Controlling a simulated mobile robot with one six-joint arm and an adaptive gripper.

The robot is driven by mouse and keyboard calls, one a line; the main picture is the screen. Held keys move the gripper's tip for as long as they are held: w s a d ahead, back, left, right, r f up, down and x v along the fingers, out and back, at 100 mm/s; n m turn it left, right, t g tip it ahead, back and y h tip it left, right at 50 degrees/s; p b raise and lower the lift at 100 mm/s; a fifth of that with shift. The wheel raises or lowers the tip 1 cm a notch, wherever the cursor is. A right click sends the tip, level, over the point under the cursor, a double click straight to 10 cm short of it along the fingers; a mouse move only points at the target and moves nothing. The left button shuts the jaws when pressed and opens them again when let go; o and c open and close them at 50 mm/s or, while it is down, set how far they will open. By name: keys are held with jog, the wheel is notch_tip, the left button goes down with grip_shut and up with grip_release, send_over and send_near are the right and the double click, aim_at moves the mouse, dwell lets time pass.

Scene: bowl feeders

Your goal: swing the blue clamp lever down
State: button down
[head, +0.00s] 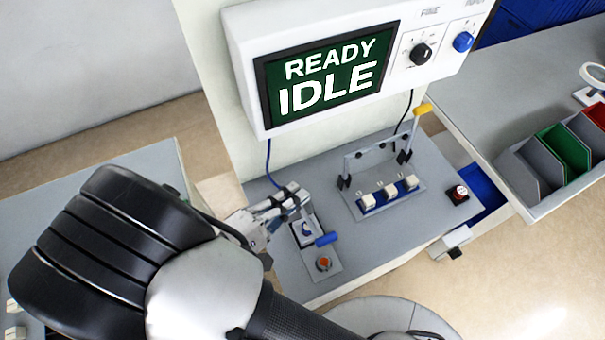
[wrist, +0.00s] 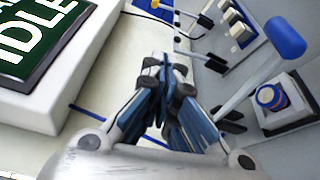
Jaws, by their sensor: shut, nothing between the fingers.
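The blue clamp lever has a blue grip (head: 327,239) at its end. In the head view it shows over a small grey fixture plate in front of my gripper. In the wrist view the blue grip (wrist: 286,38) tops a pale rod that slants down and left to its pivot near my fingers. My gripper (head: 297,194) is shut and empty, beside the lever's pivot end on its far side. In the wrist view the closed fingertips (wrist: 166,66) are left of the rod, apart from the blue grip. The pivot is partly hidden by my fingers.
To the right stands a clamp frame with a yellow-ended lever (head: 423,109) over several white blocks. A red button (head: 459,193) is further right. The display panel (head: 330,75) rises behind.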

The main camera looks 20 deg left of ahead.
jog(key=shift+s+d+f+m+t+h+b, duration=0.15)
jog(key=shift+s+d+f+m+t+b, duration=0.2)
jog(key=shift+s+d+f+m, duration=1.05)
jog(key=shift+s+d+f+m+t+h+b, duration=0.1)
jog(key=shift+s+d+f+m+t+b, duration=0.3)
jog(key=shift+f, duration=1.8)
jog(key=shift+s+d+f+m+t+h+b, duration=0.15)
jog(key=shift+s+d+f+m+b, duration=0.3)
jog(key=shift+s+d+f+m, duration=1.05)
jog(key=shift+w+a+f, duration=0.2)
jog(key=shift+w+f, duration=0.2)
jog(key=shift+f, duration=0.05)
